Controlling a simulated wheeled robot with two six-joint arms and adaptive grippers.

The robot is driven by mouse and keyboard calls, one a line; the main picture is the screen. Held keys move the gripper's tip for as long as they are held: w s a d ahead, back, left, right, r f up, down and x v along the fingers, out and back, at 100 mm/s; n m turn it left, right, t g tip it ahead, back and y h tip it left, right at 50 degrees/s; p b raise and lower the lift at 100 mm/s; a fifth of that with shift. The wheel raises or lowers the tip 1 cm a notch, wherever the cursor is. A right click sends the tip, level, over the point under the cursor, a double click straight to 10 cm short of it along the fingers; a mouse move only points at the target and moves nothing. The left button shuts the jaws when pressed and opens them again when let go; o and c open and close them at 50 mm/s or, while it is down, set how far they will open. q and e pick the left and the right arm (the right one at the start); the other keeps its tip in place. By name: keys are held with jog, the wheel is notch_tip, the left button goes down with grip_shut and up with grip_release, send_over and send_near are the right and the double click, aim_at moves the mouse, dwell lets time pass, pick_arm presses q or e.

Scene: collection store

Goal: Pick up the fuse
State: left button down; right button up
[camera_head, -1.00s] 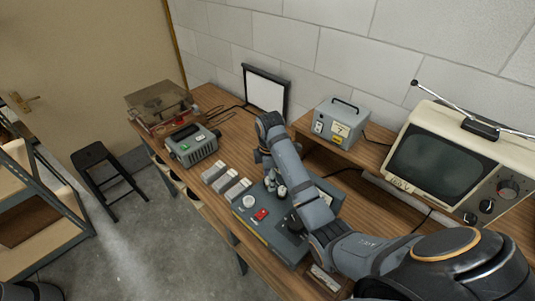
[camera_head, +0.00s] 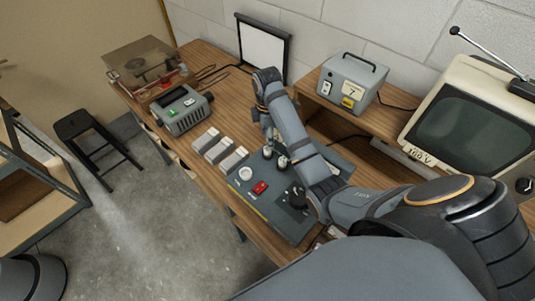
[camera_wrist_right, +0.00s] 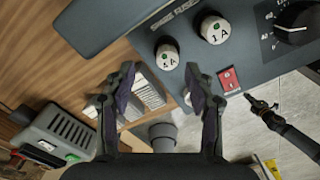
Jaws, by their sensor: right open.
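Two pale round fuse caps stand in the grey panel under a partly legible "FUSES" label. In the right wrist view, one is marked "1 A" (camera_wrist_right: 215,30); the other (camera_wrist_right: 167,57) has a rating I cannot read surely. They also show small in the head view (camera_head: 282,162), beside my right arm. My right gripper (camera_wrist_right: 165,84) is open, and nothing is seen between its fingertips. My left gripper is not in view.
The panel (camera_head: 262,208) also carries a red switch (camera_head: 260,187) and a black knob (camera_head: 297,196). Grey blocks (camera_head: 220,148) and a grey meter (camera_head: 182,112) stand left of it.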

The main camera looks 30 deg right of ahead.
aim_at(268, 152)
jog(key=shift+s+a+f+p, duration=0.15)
jog(key=shift+s+f+p, duration=0.2)
jog(key=shift+f, duration=0.3)
jog(key=shift+s+a+f+p, duration=0.15)
jog(key=shift+s+f+p, duration=0.1)
jog(key=shift+f+p, duration=0.25)
jog(key=shift+d+f, duration=0.1)
jog(key=shift+f, duration=0.85)
jog(key=shift+w+f, duration=0.15)
jog(key=c, duration=0.7)
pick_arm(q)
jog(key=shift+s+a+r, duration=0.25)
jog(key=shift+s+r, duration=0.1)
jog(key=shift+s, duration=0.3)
pick_arm(e)
grip_shut()
